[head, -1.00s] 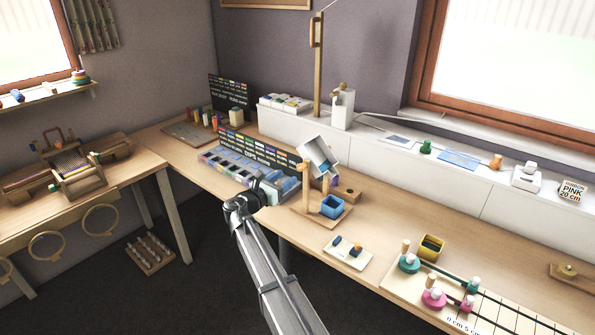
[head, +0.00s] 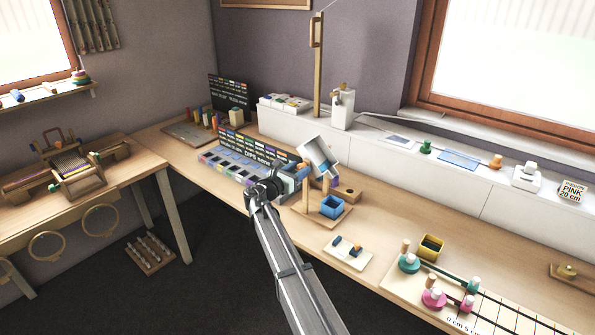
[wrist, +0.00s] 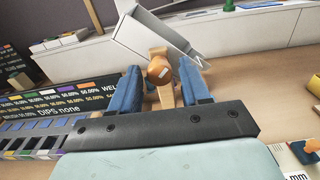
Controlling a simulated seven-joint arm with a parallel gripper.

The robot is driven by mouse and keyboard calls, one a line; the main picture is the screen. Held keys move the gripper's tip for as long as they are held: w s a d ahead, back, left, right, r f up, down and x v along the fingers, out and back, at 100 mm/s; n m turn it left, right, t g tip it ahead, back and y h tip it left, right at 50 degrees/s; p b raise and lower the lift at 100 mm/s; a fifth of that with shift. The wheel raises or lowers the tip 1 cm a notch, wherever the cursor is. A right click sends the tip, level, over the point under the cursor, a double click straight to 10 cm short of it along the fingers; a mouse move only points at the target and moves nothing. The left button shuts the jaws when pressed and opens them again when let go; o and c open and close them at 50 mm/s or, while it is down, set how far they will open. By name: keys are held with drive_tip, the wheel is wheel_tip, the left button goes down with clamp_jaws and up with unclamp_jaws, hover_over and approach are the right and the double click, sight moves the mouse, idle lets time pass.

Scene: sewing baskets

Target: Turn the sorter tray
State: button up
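A white, open tray (head: 318,157), apparently the sorter tray, sits tilted on a wooden stand (head: 308,199). In the wrist view the tilted white tray (wrist: 150,42) is at the top, with a round wooden knob (wrist: 159,70) in front of it. My gripper (head: 301,173) is at the left side of the stand, beside the tray. In the wrist view my gripper (wrist: 164,88) is open, its two blue fingers on either side of the knob. Gaps seem to show between fingers and knob; contact is not clear.
A small blue bin (head: 332,208) stands on the stand's base below the tray. A compartment tray with a dark label board (head: 258,151) lies to the left. A yellow bin (head: 430,247) and a small board with pegs (head: 348,254) stand to the right and in front.

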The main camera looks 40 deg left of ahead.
clamp_jaws()
idle(0.5)
drive_tip(key=shift+m, duration=2.5)
drive_tip(key=shift+o, duration=0.8)
unclamp_jaws()
drive_tip(key=shift+s, duration=0.1)
drive_tip(key=s, duration=1.3)
drive_tip(key=shift+s, duration=0.35)
drive_tip(key=shift+f, duration=0.15)
